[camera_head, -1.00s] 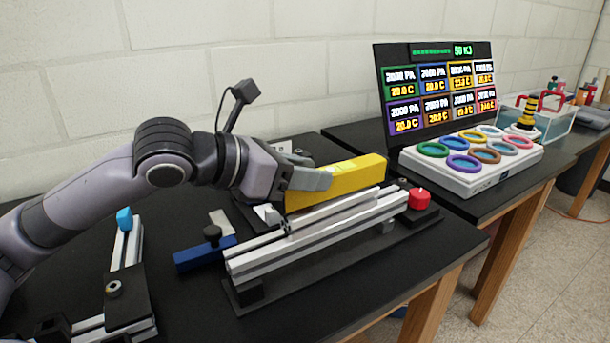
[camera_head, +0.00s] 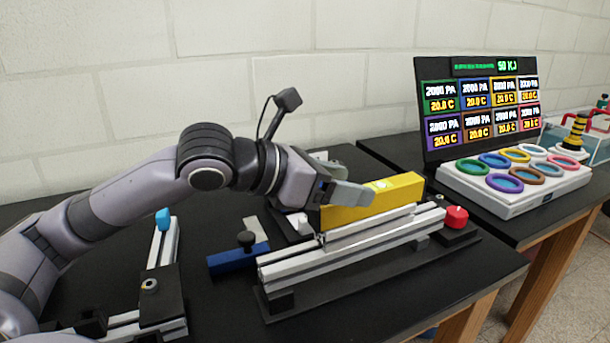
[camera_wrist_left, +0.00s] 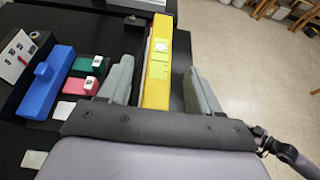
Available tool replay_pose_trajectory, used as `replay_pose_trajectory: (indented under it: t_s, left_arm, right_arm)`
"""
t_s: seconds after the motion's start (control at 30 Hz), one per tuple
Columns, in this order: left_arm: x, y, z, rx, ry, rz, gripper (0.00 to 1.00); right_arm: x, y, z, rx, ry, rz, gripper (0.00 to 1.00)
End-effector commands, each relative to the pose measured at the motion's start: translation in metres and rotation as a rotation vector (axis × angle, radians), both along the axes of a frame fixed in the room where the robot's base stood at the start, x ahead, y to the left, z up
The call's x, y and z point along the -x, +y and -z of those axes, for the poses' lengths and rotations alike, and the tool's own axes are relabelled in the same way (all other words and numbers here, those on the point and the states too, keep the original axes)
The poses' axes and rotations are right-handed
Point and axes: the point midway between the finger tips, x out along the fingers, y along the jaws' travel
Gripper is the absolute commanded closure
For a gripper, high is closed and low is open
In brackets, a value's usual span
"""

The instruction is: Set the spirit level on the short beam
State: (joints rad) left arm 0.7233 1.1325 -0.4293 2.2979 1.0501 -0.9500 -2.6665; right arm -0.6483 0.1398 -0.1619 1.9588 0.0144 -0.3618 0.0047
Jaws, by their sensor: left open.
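The yellow spirit level (camera_head: 398,195) lies lengthwise along the back side of the pale aluminium beam (camera_head: 350,243) in the head view. I cannot tell whether it rests on metal there. My left gripper (camera_head: 345,186) is over the level's left part, fingers pointing right. In the left wrist view the level (camera_wrist_left: 157,85) runs between the two spread fingers of the gripper (camera_wrist_left: 157,70), with a clear gap at the right finger. A shorter aluminium beam with a blue cap (camera_head: 162,242) stands at the left. I cannot tell which beam is the short one. My right gripper is not in view.
A red knob (camera_head: 456,217) sits at the beam's right end. A blue bar with a black knob (camera_head: 238,258) lies left of it. A display panel (camera_head: 480,105) and a white tray of coloured rings (camera_head: 515,180) stand on the right table. A blue holder (camera_wrist_left: 42,85) shows in the wrist view.

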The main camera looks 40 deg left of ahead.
Motion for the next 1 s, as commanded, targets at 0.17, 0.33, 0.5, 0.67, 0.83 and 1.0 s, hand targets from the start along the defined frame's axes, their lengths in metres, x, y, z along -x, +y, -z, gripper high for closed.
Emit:
replay_pose_trajectory:
  t_s: [0.17, 0.33, 0.5, 0.67, 0.83, 1.0]
  left_arm:
    - [0.013, 0.01, -0.004, -0.006, 0.001, -0.005, 0.36]
    - [0.027, 0.019, -0.01, -0.006, 0.002, -0.006, 0.36]
    - [0.039, 0.025, -0.015, -0.005, 0.003, -0.005, 0.36]
    - [0.049, 0.03, -0.019, -0.008, 0.003, -0.002, 0.36]
    - [0.056, 0.035, -0.022, -0.01, 0.004, 0.002, 0.36]
    - [0.064, 0.039, -0.025, -0.01, 0.005, 0.0, 0.36]
  right_arm:
    - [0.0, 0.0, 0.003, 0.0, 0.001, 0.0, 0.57]
    - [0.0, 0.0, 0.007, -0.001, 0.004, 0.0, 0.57]
    - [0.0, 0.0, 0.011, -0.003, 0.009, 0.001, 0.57]
    - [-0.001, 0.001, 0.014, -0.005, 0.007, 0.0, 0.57]
    - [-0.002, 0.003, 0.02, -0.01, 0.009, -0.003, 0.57]
    - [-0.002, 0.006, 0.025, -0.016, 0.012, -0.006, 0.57]
